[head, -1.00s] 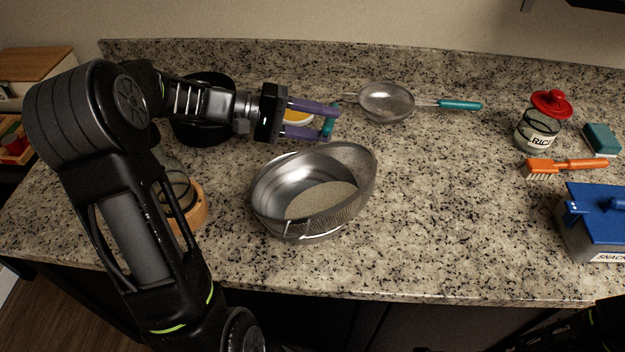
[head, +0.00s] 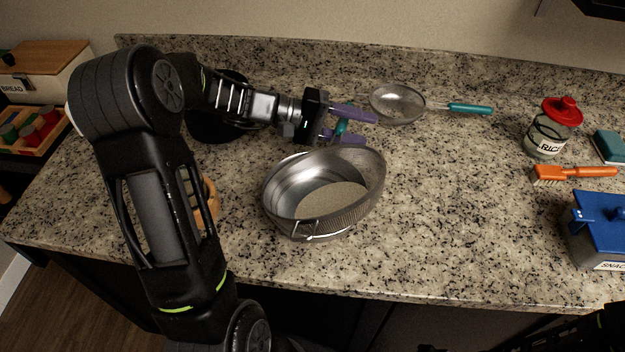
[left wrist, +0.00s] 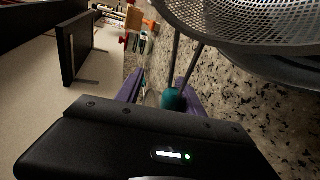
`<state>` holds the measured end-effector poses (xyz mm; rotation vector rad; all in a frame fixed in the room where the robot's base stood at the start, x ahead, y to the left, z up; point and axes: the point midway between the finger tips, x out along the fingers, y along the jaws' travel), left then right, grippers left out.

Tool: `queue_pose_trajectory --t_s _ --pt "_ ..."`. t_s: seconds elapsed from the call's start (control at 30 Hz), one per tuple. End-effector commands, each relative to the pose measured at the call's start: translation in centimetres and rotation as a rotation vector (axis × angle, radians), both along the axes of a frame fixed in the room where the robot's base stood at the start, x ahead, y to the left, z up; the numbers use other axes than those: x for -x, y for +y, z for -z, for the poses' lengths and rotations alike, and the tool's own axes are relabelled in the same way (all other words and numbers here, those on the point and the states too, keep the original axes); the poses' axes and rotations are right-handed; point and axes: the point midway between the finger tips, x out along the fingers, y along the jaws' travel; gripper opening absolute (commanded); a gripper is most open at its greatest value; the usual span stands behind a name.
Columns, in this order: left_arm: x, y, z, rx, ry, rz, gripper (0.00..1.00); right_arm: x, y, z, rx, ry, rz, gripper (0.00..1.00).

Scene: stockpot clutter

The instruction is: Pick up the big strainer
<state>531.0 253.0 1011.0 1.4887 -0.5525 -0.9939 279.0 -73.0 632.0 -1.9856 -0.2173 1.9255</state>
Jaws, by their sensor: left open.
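The big strainer (head: 369,180) is a grey mesh bowl tilted against or in a shiny metal pot (head: 291,190) at mid-counter; the exact contact is unclear. Its short teal handle (head: 341,127) points to the back. My left gripper (head: 370,128) is open, its purple fingers on either side of the teal handle. In the left wrist view, the teal handle end (left wrist: 173,100) shows between the purple fingers, and two metal rods run from it to the mesh bowl (left wrist: 245,18).
A smaller strainer (head: 398,104) with a teal handle lies behind to the right. A black pan (head: 212,125) is behind my left forearm. A rice jar (head: 548,137), orange brush (head: 573,172), teal sponge (head: 610,147) and blue-lidded box (head: 597,225) stand right. Counter between is clear.

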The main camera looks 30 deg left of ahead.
Motion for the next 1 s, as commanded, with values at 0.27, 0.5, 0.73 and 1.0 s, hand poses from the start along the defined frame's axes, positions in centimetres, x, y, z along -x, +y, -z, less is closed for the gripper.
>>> queue_pose_trajectory --t_s 0.27,0.5,0.73,1.0 --pt "-1.3 -1.9 0.6 0.0 0.001 -0.001 0.45 0.1 0.0 -0.7 0.002 0.003 0.0 0.41" --pt "-1.2 -1.9 0.6 0.0 0.0 -0.001 0.45 0.1 0.0 -0.7 0.002 0.003 0.001 0.41" --pt "-1.2 -1.9 0.6 0.0 0.0 -0.001 0.45 0.1 0.0 -0.7 0.002 0.003 0.0 0.41" --pt "-1.2 -1.9 0.6 0.0 0.0 -0.001 0.28 0.1 0.0 -0.7 0.002 0.003 0.001 0.41"
